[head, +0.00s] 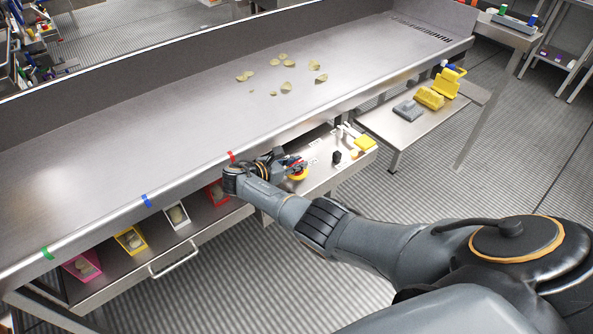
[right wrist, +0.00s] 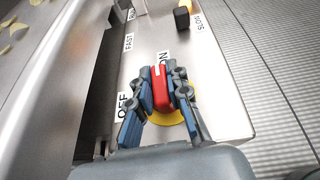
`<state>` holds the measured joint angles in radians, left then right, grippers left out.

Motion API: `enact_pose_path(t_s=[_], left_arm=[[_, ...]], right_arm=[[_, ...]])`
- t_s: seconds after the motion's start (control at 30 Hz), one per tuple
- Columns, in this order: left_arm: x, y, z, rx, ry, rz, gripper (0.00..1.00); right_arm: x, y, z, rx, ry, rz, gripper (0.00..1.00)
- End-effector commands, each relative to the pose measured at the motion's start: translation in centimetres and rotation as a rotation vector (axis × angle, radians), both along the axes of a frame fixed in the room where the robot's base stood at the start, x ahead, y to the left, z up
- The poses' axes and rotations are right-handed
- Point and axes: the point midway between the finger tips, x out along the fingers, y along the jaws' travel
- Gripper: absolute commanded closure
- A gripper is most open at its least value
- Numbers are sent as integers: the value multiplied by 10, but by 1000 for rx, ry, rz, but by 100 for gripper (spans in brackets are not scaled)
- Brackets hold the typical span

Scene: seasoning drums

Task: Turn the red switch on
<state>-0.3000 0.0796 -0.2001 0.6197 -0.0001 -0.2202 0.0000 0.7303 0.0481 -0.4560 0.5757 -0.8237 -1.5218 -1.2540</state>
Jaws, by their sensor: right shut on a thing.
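The red switch (right wrist: 160,90) has a long red handle on a round yellow base (right wrist: 172,117), fixed to the metal control panel (right wrist: 215,80). The ON label (right wrist: 164,58) lies just beyond the handle's far end, and the OFF label (right wrist: 122,104) lies to its left. The handle points roughly toward ON. My right gripper (right wrist: 162,78) is shut on the red handle, one blue-padded finger on each side. In the head view the right gripper (head: 294,164) is over the yellow base (head: 299,174), which is partly hidden. My left gripper is not in view.
A black knob (right wrist: 181,18) stands farther along the panel near a SLOW label. A long metal table (head: 190,130) holds several chips. Coloured bins, including a pink one (head: 70,266), sit below its edge. A side table (head: 385,128) holds yellow and grey items.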

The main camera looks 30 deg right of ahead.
Motion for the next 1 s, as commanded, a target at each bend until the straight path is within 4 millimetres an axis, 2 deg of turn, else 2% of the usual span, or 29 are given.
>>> enact_pose_path(t_s=[0.03, 0.2, 0.7, 0.73, 0.8, 0.83, 1.0], left_arm=[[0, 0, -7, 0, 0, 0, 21], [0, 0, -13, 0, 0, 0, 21], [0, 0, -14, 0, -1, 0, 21], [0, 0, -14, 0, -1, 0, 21], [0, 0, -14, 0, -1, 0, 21], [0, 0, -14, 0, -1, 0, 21], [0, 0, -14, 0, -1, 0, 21]], right_arm=[[0, 0, -3, 0, -1, -18, 100], [0, -1, -1, -1, 0, -57, 100], [0, -1, 1, -1, -1, -72, 100], [0, -1, 1, -2, -1, -72, 77], [0, -1, 1, -1, -1, -72, 63], [0, -1, 1, -1, -1, -72, 60], [0, -1, 1, -1, -1, -71, 60]])
